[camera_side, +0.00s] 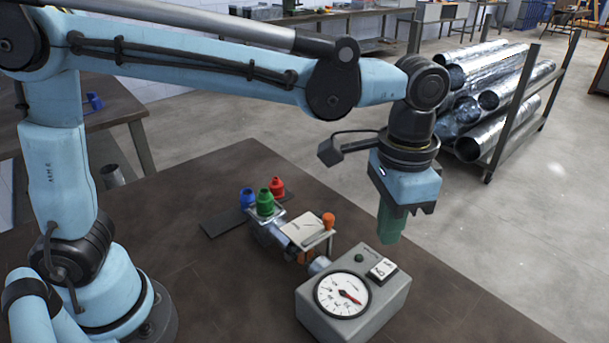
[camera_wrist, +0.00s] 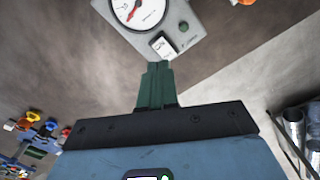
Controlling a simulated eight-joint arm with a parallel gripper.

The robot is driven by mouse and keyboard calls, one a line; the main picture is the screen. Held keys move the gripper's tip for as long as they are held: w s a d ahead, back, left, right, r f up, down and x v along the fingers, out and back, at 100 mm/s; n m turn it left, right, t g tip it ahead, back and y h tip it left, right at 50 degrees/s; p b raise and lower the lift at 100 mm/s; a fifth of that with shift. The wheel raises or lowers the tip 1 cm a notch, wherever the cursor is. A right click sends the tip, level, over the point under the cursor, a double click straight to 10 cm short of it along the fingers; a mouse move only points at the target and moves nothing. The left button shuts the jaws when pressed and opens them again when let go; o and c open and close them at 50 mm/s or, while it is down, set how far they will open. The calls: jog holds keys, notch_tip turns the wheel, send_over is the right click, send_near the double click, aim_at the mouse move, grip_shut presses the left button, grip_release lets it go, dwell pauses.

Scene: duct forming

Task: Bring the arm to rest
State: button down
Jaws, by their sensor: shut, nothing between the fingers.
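My gripper (camera_side: 389,236) hangs pointing down from my blue arm, above and just behind the grey gauge box. Its green fingers are together with nothing between them. In the wrist view the shut fingers (camera_wrist: 159,66) show at the middle, with the gauge box (camera_wrist: 190,42) beyond their tips. The gripper appears apart from the box and the table, though the exact gap is hard to judge.
The gauge box (camera_side: 383,303), with a round dial, stands on the brown table (camera_side: 190,190). A clamp fixture (camera_side: 303,228) with an orange knob and red, green and blue fittings (camera_side: 265,203) sits left of it. Shiny ducts (camera_side: 490,95) fill a rack behind.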

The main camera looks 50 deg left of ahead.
jog(key=s+a+f+n+t, duration=0.1)
jog(key=s+a+n+t, duration=0.1)
jog(key=a, duration=0.8)
jog(key=s+a+f+n+t, duration=0.1)
jog(key=s+a+n+t, duration=0.2)
jog(key=a, duration=0.8)
jog(key=shift+s+a+f+n+t, duration=0.2)
jog(key=shift+n+t, duration=0.3)
jog(key=shift+t, duration=0.6)
jog(key=w+d+r+n+g, duration=0.3)
jog(key=d+r+n, duration=0.1)
jog(key=d+n, duration=0.5)
jog(key=w+d+r+n+g, duration=0.4)
jog(key=d+r+n, duration=0.1)
jog(key=d+n, duration=0.4)
jog(key=shift+w+d+r, duration=0.25)
jog(key=shift+d+r, duration=0.05)
jog(key=shift+d, duration=1.1)
